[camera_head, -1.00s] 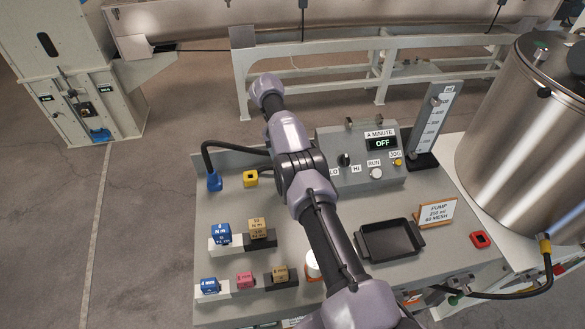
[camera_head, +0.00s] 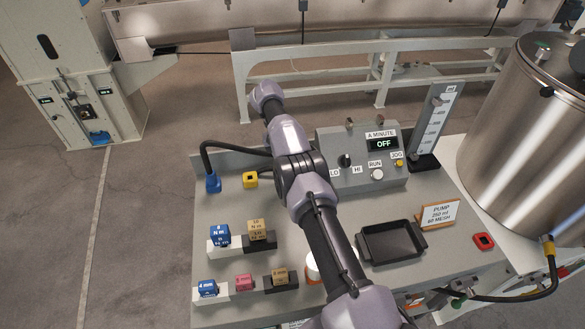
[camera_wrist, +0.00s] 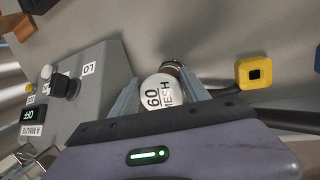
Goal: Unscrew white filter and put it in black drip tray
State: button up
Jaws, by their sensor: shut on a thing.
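In the wrist view my gripper (camera_wrist: 163,96) is shut on a round white filter (camera_wrist: 157,92) marked "60 MESH". One finger is on each side of it. A shiny metal and brownish round part shows just behind the filter; I cannot tell whether the two are joined. In the head view my arm hides the gripper and this filter. The black drip tray (camera_head: 361,249) lies empty at the right front of the grey bench, beside a sign reading "PUMP 250 ml" with a mesh number.
The control box (camera_head: 375,157) with knobs and an "OFF" display stands at the back. A yellow square block (camera_wrist: 255,73) is right of the gripper. A white and orange object (camera_head: 313,270) is partly behind my arm. Several coloured cubes stand front left.

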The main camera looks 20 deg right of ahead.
grip_shut()
jog(key=shift+f, duration=0.15)
jog(key=shift+s+r+p, duration=0.1)
jog(key=shift+r+p, duration=0.25)
jog(key=shift+p, duration=0.75)
jog(key=shift+d+n+p, duration=0.1)
jog(key=shift+n+p, duration=0.2)
jog(key=shift+p, duration=0.3)
jog(key=p, duration=0.3)
jog(key=shift+n, duration=0.3)
jog(key=shift+p, duration=0.65)
